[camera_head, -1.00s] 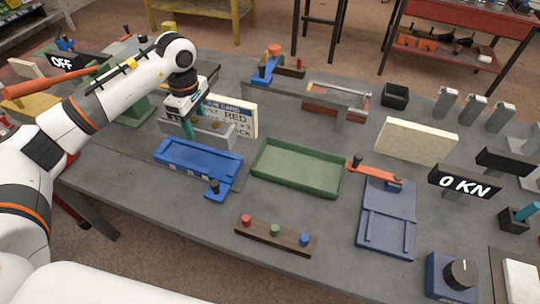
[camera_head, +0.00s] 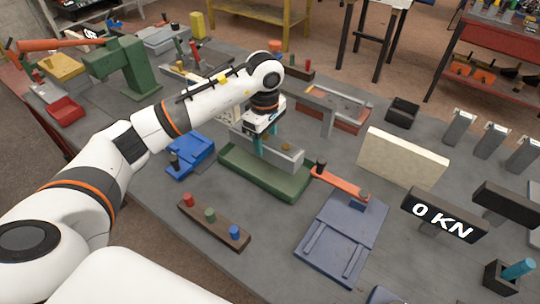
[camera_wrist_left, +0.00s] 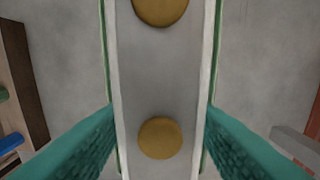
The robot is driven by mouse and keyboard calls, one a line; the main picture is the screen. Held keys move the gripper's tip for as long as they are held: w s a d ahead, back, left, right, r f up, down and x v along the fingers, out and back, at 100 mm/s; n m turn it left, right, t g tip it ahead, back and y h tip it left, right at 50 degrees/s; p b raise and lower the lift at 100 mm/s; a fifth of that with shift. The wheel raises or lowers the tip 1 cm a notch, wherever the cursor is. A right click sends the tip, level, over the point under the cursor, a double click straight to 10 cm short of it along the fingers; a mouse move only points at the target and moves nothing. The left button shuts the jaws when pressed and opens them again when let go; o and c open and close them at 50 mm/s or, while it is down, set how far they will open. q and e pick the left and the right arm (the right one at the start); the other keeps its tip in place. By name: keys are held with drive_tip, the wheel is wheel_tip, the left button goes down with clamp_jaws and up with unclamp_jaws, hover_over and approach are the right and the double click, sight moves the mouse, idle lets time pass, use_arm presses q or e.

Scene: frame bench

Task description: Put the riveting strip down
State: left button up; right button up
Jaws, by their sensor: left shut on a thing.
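The riveting strip (camera_head: 288,155) is a grey channel-shaped piece. It is over the green tray (camera_head: 240,177) in the head view, roughly in line with it. In the left wrist view the strip (camera_wrist_left: 160,85) shows two round brass-coloured discs, with the tray's green edges along both sides. My left gripper (camera_head: 270,142) is shut on the strip, its teal fingers (camera_wrist_left: 160,135) on either side. Whether the strip touches the tray floor I cannot tell. The gripper hides part of the strip. My right gripper is not in view.
A blue fixture (camera_head: 190,155) is left of the tray. A wooden block with coloured pegs (camera_head: 213,222) lies in front. A blue-grey plate fixture (camera_head: 340,240) with an orange lever (camera_head: 340,183) is close on the right. A cream board (camera_head: 402,158) stands behind it.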

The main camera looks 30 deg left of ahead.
sight(266, 155)
use_arm(q)
drive_tip(key=shift+f, duration=0.8)
wheel_tip(266, 155, down, 4)
drive_tip(key=shift+d+r+p, duration=0.15)
drive_tip(key=shift+r+p, duration=0.05)
drive_tip(key=shift+p, duration=0.35)
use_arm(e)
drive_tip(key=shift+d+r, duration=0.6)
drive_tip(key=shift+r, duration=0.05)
use_arm(q)
drive_tip(key=shift+f, duration=0.1)
drive_tip(key=shift+f, duration=0.15)
drive_tip(key=o, duration=1.3)
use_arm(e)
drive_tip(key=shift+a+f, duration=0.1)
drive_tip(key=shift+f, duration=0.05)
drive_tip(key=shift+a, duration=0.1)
